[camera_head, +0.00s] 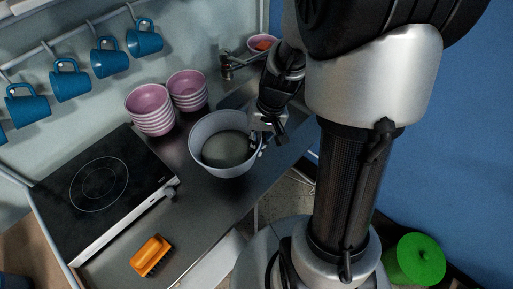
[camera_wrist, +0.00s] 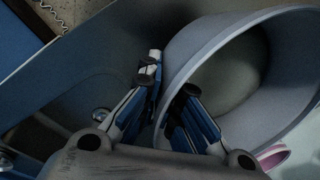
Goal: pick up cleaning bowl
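The cleaning bowl (camera_head: 213,167) is large, round, deep and pale grey. It is at the counter's right part, beside the sink; I cannot tell whether its base touches the counter. My gripper (camera_head: 267,131) is at its right rim. In the wrist view, the bowl (camera_wrist: 285,85) fills the right side, and its wall runs between the two fingers of my gripper (camera_wrist: 171,82). One finger is outside the rim and one inside, both close against the wall, so the gripper looks shut on it. The exact contact is dark and partly hidden.
Two stacks of pink bowls (camera_head: 152,111) (camera_head: 187,90) stand behind the bowl. A black cooktop (camera_head: 98,188) is on the left, with an orange brush (camera_head: 151,256) in front. The sink (camera_head: 238,97) and tap (camera_head: 226,68) are behind right. Blue mugs (camera_head: 109,60) hang above.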

